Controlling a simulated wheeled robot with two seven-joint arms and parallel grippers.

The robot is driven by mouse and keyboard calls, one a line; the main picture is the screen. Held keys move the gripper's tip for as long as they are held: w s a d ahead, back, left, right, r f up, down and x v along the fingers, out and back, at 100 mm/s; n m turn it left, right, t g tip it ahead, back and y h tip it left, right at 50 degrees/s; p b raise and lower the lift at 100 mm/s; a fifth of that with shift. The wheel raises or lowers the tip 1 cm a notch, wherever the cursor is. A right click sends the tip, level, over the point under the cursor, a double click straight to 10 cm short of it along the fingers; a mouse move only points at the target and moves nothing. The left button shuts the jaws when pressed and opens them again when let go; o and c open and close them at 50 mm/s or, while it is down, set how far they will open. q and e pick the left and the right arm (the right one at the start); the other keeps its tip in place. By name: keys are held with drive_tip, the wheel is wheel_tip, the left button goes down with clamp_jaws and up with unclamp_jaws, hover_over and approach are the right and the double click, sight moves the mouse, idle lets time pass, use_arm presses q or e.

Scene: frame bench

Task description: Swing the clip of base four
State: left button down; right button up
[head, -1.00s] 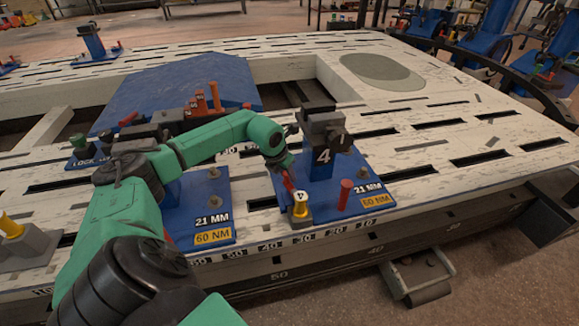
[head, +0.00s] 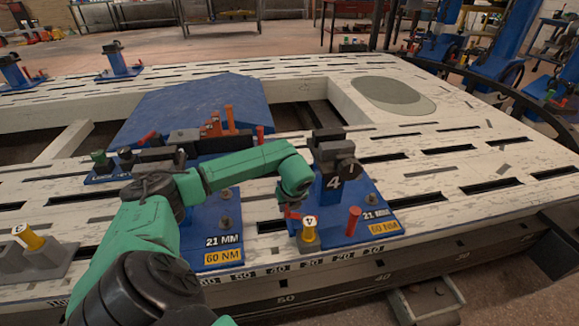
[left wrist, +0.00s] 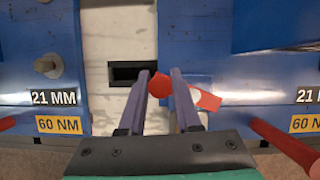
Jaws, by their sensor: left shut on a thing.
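Base four is a blue plate (head: 335,231) on the near edge of the white bench, with a dark-topped blue post marked 4 (head: 333,183). A small red clip (head: 291,213) lies beside a yellow pin with a white cap marked 4 (head: 309,229). My left gripper (head: 289,204) reaches down at the plate's left side. In the left wrist view its two purple fingers (left wrist: 164,82) are shut on the red clip (left wrist: 206,99). The right finger hides part of the clip. My right gripper is out of view.
A red upright pin (head: 353,221) stands on the same plate, right of the yellow pin. A neighbouring blue base (head: 213,224) lies to the left, partly behind my arm. A dark slot (left wrist: 131,73) shows in the white strip between the bases.

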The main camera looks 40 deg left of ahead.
use_arm(q)
drive_tip(key=shift+s+d+n+g, duration=0.2)
drive_tip(key=shift+s+n+g, duration=0.05)
drive_tip(key=shift+n, duration=0.4)
drive_tip(key=shift+s+d+n+g, duration=0.15)
drive_tip(key=shift+s+n+g, duration=0.1)
drive_tip(key=shift+n, duration=0.4)
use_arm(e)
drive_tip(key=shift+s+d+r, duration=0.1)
use_arm(q)
drive_tip(key=c, duration=0.6)
unclamp_jaws()
drive_tip(key=p+v, duration=0.3)
drive_tip(key=v, duration=1.1)
drive_tip(key=shift+d+r, duration=0.2)
drive_tip(key=shift+d, duration=0.1)
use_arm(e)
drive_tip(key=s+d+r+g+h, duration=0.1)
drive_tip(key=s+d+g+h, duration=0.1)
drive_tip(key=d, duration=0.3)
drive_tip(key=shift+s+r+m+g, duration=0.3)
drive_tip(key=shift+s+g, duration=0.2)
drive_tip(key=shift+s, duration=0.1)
use_arm(q)
drive_tip(key=shift+w, duration=0.1)
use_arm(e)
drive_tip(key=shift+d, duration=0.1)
